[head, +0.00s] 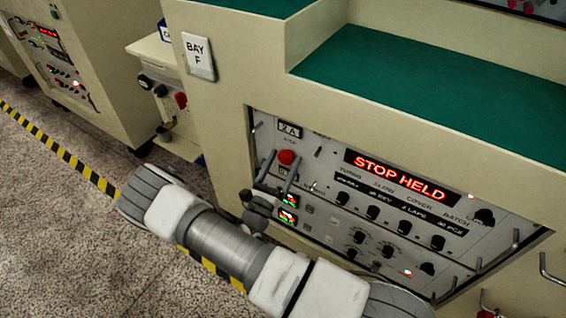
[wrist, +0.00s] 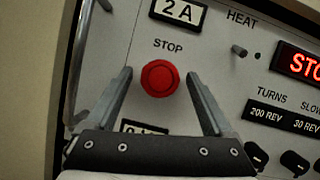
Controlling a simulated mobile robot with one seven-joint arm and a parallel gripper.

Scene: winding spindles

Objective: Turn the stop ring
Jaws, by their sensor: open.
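The stop ring (wrist: 160,78) is a round red knob under the label STOP on the light grey panel. In the head view the red knob (head: 286,157) is at the panel's left side. My gripper (wrist: 159,73) is open, with one finger on each side of the knob. A gap shows between each finger and the knob in the wrist view. I cannot tell how far the fingertips are from the panel face. In the head view my gripper (head: 281,166) reaches the panel from below. The display (head: 400,174) reads STOP HELD in red.
A plate reading 2 A (wrist: 178,12) is above the knob, and a small toggle (wrist: 239,51) is to its right. Several black knobs (head: 372,212) and metal handles line the panel. A BAY F sign (head: 198,57) is on the cabinet. Yellow-black tape (head: 60,150) crosses the floor.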

